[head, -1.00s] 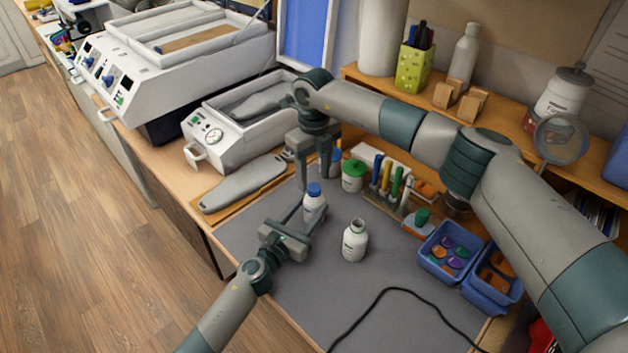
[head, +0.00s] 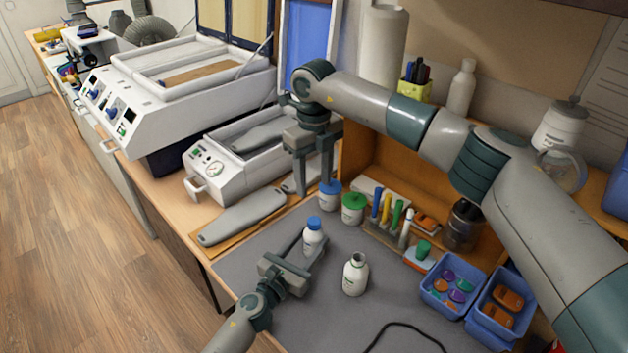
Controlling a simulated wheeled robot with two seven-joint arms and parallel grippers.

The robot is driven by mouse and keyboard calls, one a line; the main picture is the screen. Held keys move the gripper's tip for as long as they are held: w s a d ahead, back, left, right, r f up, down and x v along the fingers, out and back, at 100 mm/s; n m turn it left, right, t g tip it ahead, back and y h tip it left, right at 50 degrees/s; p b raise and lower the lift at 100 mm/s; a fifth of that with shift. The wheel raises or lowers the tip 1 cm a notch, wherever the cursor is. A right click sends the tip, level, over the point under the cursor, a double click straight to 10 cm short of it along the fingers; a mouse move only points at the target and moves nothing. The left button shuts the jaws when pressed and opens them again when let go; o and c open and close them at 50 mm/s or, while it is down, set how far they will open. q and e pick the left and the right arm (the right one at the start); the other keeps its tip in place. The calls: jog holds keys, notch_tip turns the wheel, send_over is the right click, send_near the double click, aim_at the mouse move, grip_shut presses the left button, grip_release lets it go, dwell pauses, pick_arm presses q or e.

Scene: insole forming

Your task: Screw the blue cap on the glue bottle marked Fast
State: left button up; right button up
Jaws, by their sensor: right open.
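A white glue bottle (head: 312,243) stands on the grey mat with a blue cap (head: 314,222) on its top. My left gripper (head: 314,240) has one finger on each side of this bottle's body and appears shut on it. A second white bottle (head: 355,275) stands to its right, with no cap on its neck. The writing on both labels is too small to read. My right gripper (head: 314,190) is open and empty, pointing down, above and behind the blue-capped bottle in the picture and clear of the cap.
A blue-lidded jar (head: 330,196) and a green-lidded jar (head: 353,208) stand behind the bottles, beside a rack of pens (head: 388,220). Blue bins (head: 447,292) are at the right. The front mat is mostly clear, with a black cable (head: 405,325).

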pick_arm(q)
jog(key=o, duration=0.3)
jog(key=shift+o, duration=0.2)
jog(key=b+v, duration=0.3)
jog(key=v, duration=1.3)
jog(key=shift+s+a+f, duration=0.1)
jog(key=shift+a, duration=0.1)
jog(key=shift+s+a, duration=0.25)
jog(key=shift+s, duration=0.2)
